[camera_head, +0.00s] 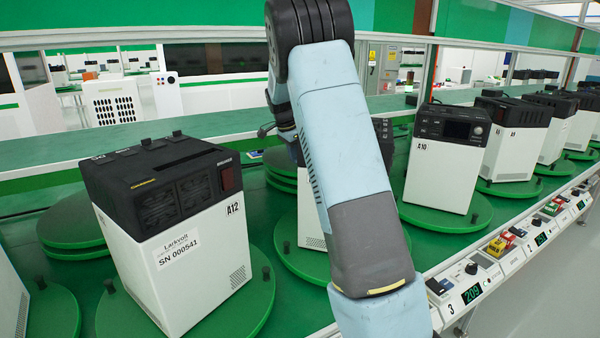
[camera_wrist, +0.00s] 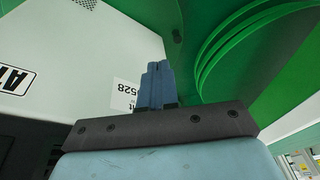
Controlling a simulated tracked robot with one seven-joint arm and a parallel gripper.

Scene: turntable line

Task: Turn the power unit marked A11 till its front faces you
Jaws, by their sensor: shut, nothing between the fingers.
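The white power unit (camera_head: 309,215) between A12 and A10 stands on a green turntable (camera_head: 288,258); my arm hides most of it, including any mark, in the head view. In the wrist view a white unit (camera_wrist: 100,45) fills the upper left. It has a mark cut off at the left edge that begins "A1", and a sticker (camera_wrist: 123,97) ending in 528. My gripper (camera_wrist: 157,68) is shut and empty, its fingers overlapping the sticker's edge. I cannot tell whether they touch the unit. The gripper is not visible in the head view.
Unit A12 (camera_head: 172,240) stands to the left and unit A10 (camera_head: 436,170) to the right, each on its own turntable. A control rail (camera_head: 505,262) with knobs and displays runs along the bench edge. Stacked green discs (camera_wrist: 235,50) show right of my fingers.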

